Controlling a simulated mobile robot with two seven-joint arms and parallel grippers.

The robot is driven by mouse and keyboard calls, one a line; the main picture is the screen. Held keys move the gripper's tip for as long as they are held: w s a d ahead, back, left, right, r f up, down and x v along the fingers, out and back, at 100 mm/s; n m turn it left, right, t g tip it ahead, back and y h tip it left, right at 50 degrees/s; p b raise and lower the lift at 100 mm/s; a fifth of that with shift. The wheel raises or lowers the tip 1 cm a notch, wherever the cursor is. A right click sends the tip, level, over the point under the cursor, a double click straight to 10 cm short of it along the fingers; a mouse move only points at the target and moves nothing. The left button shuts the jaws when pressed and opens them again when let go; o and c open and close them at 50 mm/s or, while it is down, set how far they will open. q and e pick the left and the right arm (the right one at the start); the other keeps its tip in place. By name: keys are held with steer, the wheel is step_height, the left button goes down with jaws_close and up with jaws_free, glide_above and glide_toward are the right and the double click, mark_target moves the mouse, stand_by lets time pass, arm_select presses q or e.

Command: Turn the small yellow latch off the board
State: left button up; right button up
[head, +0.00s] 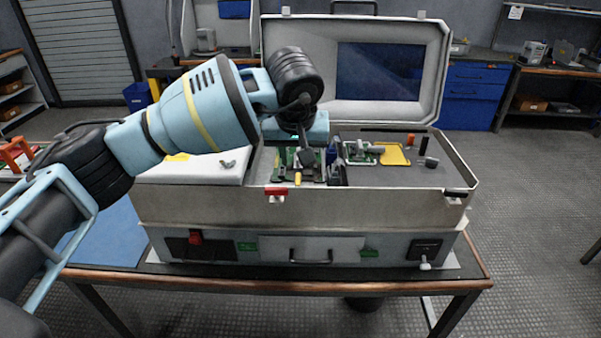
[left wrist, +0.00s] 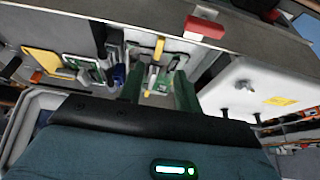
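The small yellow latch (head: 298,178) is at the front edge of the green board (head: 283,172) inside the open case. In the left wrist view the yellow latch (left wrist: 159,46) points away from the board (left wrist: 158,80). My left gripper (head: 306,158) reaches down over the board, just behind the latch, and hides part of it. In the left wrist view its two fingers (left wrist: 160,88) stand apart with the board showing between them. I see no contact with the latch. My right gripper is in neither view.
The case (head: 210,208) has a raised lid (head: 430,60) behind and a red catch (head: 276,191) on its front rim. A white panel (head: 200,170) lies left of the board. A yellow-framed piece (head: 393,155) and dark cylinders stand to the right. The bench edge is in front.

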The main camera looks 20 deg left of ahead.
mark_target(298, 179)
arm_select(q)
steer(key=shift+x, duration=3.95)
steer(key=shift+s+d, duration=0.1)
steer(key=shift+d, duration=0.05)
steer(key=shift+c, duration=0.3)
jaws_close()
